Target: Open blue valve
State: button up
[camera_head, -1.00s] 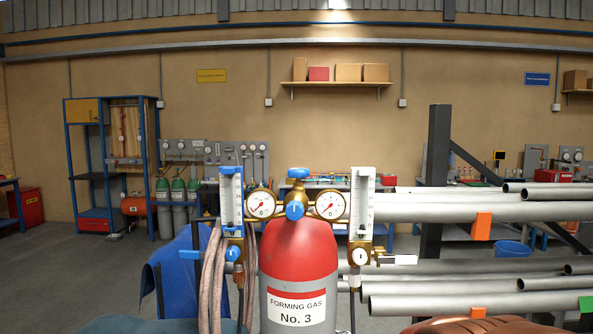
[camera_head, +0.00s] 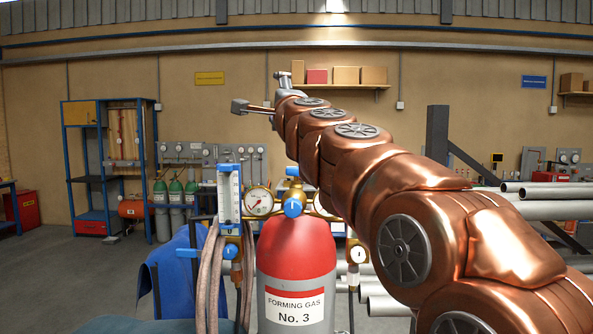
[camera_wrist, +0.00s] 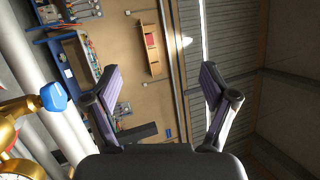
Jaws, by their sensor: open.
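A red-topped gas cylinder (camera_head: 296,245) labelled Forming Gas No. 3 stands upright in the head view. A blue knob (camera_head: 293,208) faces forward on its brass regulator, beside a left gauge (camera_head: 259,202). Another blue knob (camera_head: 231,251) is lower left, under a flowmeter (camera_head: 229,195). My arm hides most of the right gauge and the right flowmeter. In the wrist view, a blue knob (camera_wrist: 54,96) on brass fittings is at the left edge, outside my fingers. My gripper (camera_wrist: 160,72) is open and empty, raised above the regulator and apart from it.
Grey pipes (camera_head: 545,212) lie on a rack with a dark post (camera_head: 437,135) at the right. Hoses (camera_head: 210,275) and a blue cloth (camera_head: 172,280) hang left of the cylinder. A shelf with boxes (camera_head: 345,75) is on the back wall. Open floor lies at the left.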

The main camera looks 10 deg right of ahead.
jog(key=w+d+r+m+h, duration=0.2)
jog(key=d+r+m+h, duration=0.1)
jog(key=d+m+h, duration=0.6)
jog(key=m+g+y+b, duration=0.1)
jog(key=m+g+y, duration=0.3)
jog(key=m+g, duration=0.6)
send_near(296, 167)
jog(key=shift+w+d+f+m+t, duration=0.25)
jog(key=shift+w+f+m+t, duration=0.2)
jog(key=shift+f+m, duration=0.1)
jog(key=shift+w+d+f+m+t, duration=0.2)
jog(key=shift+w+f+m+t, duration=0.15)
jog(key=shift+f+m+t, duration=0.15)
jog(key=shift+w, duration=0.15)
jog(key=shift+p+x, duration=1.15)
jog(key=shift+x, duration=2.65)
jog(key=shift+f, duration=0.15)
jog(key=shift+c, duration=0.2)
